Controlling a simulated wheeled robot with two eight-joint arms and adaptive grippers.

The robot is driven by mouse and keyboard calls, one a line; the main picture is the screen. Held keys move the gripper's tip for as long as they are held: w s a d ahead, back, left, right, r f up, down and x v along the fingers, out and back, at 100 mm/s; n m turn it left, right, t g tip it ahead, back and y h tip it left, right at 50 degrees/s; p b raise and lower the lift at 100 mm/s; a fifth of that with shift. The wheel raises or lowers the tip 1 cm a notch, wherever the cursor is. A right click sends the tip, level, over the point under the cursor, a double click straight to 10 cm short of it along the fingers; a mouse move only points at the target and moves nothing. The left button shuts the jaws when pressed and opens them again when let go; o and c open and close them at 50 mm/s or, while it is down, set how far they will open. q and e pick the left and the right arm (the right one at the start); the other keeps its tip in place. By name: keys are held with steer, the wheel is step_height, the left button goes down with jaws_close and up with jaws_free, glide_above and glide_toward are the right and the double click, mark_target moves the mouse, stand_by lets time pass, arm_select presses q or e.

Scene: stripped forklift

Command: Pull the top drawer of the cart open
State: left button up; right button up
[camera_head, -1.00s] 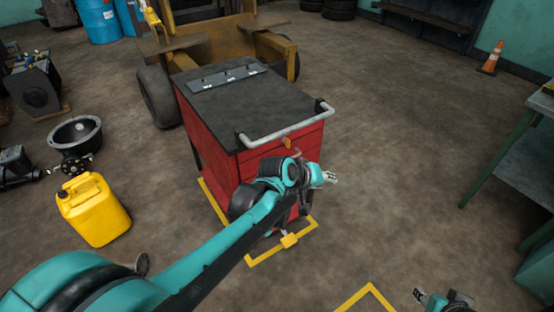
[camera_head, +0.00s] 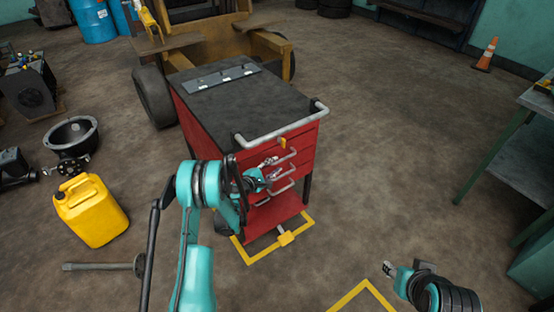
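The red cart (camera_head: 208,135) stands in the middle, with a dark top and a grey push bar (camera_head: 285,124) along its near edge. Its front shows several drawers with grey handles. The top drawer (camera_head: 303,139) looks closed, with a small yellow tab at its upper edge. My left gripper (camera_head: 271,168) is in front of the upper drawer handles, its two silver fingertips apart. I cannot tell whether it touches a handle. My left wrist hides the left part of the drawer fronts. My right gripper (camera_head: 389,269) is low at the right, over bare floor, small and unclear.
A yellow forklift frame (camera_head: 215,32) stands behind the cart. A green-legged table (camera_head: 515,140) is at the right. The floor between cart and table is free.

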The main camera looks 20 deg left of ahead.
mark_target(282, 159)
arm_select(q)
steer(key=b+x, duration=0.1)
steer(key=x, duration=0.2)
steer(key=b+x, duration=0.1)
steer(key=x, duration=0.2)
steer(key=shift+w+f, duration=0.3)
steer(key=shift+w+d, duration=0.15)
steer(key=shift+w, duration=0.4)
jaws_close()
